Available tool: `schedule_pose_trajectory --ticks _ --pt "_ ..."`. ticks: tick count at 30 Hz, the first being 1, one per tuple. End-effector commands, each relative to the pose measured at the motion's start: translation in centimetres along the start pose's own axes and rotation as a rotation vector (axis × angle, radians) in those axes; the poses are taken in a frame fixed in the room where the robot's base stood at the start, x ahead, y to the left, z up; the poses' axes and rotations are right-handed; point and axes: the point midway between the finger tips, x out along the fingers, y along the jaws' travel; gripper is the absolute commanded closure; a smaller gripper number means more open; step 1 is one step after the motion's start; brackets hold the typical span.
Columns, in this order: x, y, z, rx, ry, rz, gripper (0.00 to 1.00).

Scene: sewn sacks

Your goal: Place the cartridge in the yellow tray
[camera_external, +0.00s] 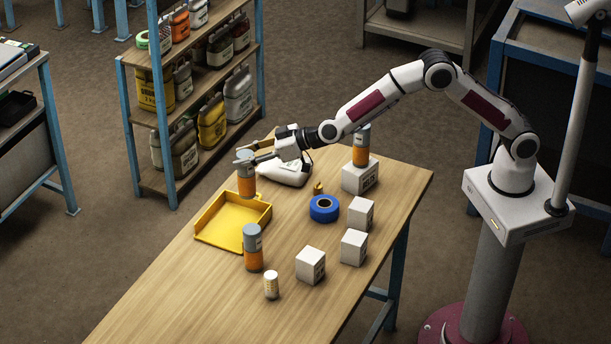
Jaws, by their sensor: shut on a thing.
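My gripper (248,160) is shut on an orange cartridge with a grey top (246,182), held upright. The cartridge's lower end overlaps the far edge of the yellow tray (217,239) in the picture; I cannot tell its exact height. The tray lies on the wooden table and its visible floor is empty. A second, similar cartridge (253,250) stands on the table just in front of the tray's right corner.
A white sack (285,175) lies behind the tray. A blue tape roll (314,211), a small brass piece (318,188), a small white bottle (271,286) and several white boxes (311,265) stand to the right. The table's near left is clear. A shelf rack (167,122) stands beyond.

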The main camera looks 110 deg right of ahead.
Motion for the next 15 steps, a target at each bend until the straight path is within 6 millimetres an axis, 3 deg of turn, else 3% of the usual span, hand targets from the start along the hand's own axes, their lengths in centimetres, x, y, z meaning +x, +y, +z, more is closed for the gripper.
schedule_pose_trajectory --ticks 8,15 --pt "0.0 0.0 -0.1 0.0 0.003 0.0 1.0" --pt "0.6 0.0 1.4 -0.002 0.001 0.001 1.0"
